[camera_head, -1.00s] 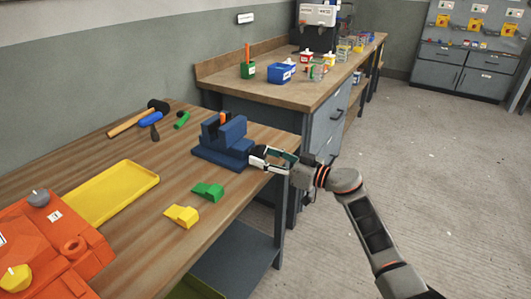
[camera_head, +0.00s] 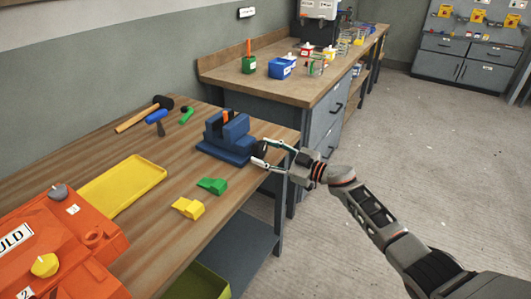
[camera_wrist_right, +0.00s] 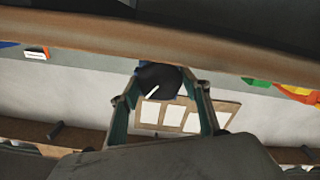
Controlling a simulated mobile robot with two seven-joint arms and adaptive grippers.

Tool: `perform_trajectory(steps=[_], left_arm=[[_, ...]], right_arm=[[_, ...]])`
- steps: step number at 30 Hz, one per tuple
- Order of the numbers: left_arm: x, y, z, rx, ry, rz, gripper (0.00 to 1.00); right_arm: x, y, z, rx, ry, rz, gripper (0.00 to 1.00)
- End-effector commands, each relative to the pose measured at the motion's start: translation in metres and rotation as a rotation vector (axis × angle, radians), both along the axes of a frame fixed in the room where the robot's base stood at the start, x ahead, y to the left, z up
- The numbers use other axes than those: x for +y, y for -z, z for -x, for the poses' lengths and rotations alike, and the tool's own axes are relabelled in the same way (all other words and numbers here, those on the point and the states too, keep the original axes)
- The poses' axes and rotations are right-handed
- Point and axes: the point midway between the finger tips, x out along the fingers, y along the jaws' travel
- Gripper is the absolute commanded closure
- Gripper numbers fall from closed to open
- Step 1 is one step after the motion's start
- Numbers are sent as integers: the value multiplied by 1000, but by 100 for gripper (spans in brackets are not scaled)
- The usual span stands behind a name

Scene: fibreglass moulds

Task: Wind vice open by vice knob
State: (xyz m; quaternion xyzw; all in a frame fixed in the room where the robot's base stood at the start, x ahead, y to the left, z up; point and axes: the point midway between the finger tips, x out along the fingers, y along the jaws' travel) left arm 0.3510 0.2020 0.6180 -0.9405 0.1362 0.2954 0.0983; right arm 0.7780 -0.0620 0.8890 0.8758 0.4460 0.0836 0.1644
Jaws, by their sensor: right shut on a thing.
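The blue vice (camera_head: 228,138) stands on the wooden bench near its right edge, with an orange and dark piece (camera_head: 226,117) upright between its jaws. Its dark vice knob (camera_head: 260,149) sticks out at the right end. My right gripper (camera_head: 262,152) reaches in from the right with its fingers on either side of the knob, shut on it. The right wrist view shows the knob (camera_wrist_right: 158,88), dark with a white line, between the two fingertips. My left gripper is not in view.
A second bench (camera_head: 290,90) with bins stands behind. Floor at right is clear.

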Motion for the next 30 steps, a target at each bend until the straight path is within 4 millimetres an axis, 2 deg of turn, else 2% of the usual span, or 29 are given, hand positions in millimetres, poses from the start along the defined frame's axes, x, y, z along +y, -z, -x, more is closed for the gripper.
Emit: perform_trajectory(steps=[20, 21, 23, 30], left_arm=[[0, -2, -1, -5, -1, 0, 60], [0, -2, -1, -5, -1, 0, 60], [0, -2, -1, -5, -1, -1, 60], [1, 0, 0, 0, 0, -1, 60]], right_arm=[[0, 1, 0, -54, 1, 42, 75], [0, 1, 0, -54, 0, 42, 51], [0, 1, 0, -54, 1, 42, 37], [0, 0, 0, -54, 0, 40, 37]])
